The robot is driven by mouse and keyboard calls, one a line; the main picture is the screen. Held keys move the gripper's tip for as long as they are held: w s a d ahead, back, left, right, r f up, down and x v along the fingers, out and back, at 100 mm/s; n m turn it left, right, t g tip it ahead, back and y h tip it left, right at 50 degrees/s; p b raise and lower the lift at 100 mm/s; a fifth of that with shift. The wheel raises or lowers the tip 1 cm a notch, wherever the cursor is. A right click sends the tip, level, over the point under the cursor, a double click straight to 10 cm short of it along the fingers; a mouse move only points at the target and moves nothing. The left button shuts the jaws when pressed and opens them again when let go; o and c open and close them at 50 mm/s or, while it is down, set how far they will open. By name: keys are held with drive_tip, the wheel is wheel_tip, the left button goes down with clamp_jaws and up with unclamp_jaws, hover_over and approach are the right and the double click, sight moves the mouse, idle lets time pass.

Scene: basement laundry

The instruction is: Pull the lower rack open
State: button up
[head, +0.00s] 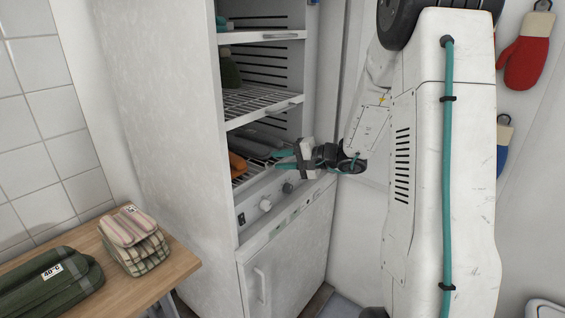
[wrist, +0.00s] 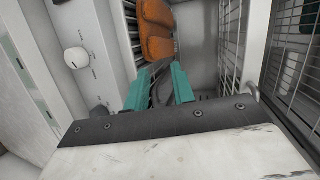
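The cabinet (head: 175,120) stands open with two white-fronted wire racks. The lower rack (head: 250,101) has a bar handle (head: 285,107) on its front rail. In the wrist view, this rack (wrist: 232,45) runs along the right of the fingers, with its handle (wrist: 252,93) near the gripper body. It looks pushed in. My gripper (head: 283,160) is below the rack's front, at the bottom compartment's opening. Its teal fingers (wrist: 163,85) are apart with nothing between them. I cannot tell whether any part touches the cabinet.
Orange folded cloth (head: 237,164) lies in the bottom compartment; it also shows beyond my fingers (wrist: 157,30). A control panel with a white knob (head: 265,204) lies below. The upper rack (head: 262,36) is above. A wooden table (head: 185,262) holds folded cloths at left. Mitts (head: 526,58) hang right.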

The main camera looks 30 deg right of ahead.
sight(283, 161)
drive_tip(key=w+d+f+m+t+h, duration=0.25)
drive_tip(key=d+f, duration=0.25)
drive_tip(key=d, duration=0.4)
drive_tip(key=shift+m+h, duration=0.35)
drive_tip(key=x, duration=0.7)
drive_tip(key=shift+w+a, duration=0.1)
drive_tip(key=shift+a, duration=0.1)
clamp_jaws()
